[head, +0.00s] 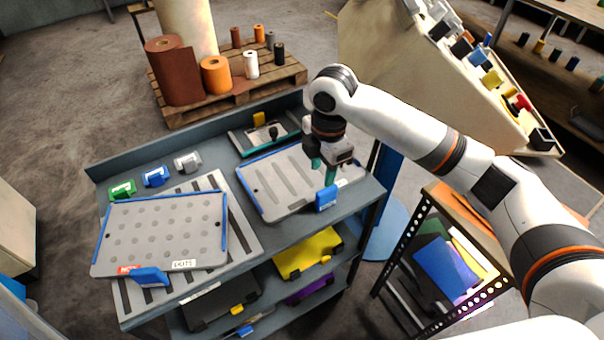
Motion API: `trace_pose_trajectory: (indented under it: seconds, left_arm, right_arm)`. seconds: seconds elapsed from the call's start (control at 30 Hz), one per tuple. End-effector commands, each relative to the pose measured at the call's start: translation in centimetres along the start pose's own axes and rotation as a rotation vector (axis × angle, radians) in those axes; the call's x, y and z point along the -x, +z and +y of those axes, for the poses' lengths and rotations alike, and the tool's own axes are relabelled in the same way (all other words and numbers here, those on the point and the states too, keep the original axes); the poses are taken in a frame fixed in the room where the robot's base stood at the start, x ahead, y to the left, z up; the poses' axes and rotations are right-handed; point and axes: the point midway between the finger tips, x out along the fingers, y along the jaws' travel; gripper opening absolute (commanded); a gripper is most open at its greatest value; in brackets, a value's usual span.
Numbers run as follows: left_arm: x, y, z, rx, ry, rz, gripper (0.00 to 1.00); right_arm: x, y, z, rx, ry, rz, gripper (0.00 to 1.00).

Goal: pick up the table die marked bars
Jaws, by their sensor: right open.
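A grey die plate (265,190) with long raised bars lies on the right half of the grey table, with blue edging along its far left side and a blue handle (326,198) at its near right corner. A small pale label beside the handle is too small to read. My right gripper (323,172) with teal fingertips is open and empty, over the right part of this plate near the handle. I cannot tell whether the fingertips touch it. A second plate (165,235) with round dots, apparently labelled DOTS, lies at the left with a blue handle (150,277). My left gripper is out of view.
The dotted plate rests on a striped grey base (245,235). Green (122,189), blue (155,177) and grey (187,162) blocks stand behind it. A teal-edged tray (262,135) lies at the back. A yellow case (308,253) is on the shelf below.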

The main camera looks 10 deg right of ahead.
Motion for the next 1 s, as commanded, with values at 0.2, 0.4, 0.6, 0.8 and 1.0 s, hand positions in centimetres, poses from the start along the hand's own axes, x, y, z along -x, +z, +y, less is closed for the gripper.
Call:
trace_pose_trajectory:
  seconds: [0.2, 0.4, 0.6, 0.8, 1.0]
  left_arm:
    - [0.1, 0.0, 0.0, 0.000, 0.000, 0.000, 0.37]
    - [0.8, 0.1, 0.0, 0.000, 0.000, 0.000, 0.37]
    - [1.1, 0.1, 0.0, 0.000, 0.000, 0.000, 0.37]
    - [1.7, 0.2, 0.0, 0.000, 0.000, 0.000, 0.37]
    - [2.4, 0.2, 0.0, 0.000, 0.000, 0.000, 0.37]
  right_arm:
    - [1.1, -1.5, -0.6, 0.029, 0.022, 0.024, 0.41]
    - [-2.2, -1.6, -0.4, 0.029, 0.025, 0.023, 0.41]
    - [-4.8, -1.6, -0.4, 0.029, 0.022, 0.023, 0.41]
    - [-6.3, -1.7, -0.1, 0.028, 0.023, 0.023, 0.41]
    - [-9.3, -1.8, 0.3, 0.028, 0.022, 0.023, 0.41]
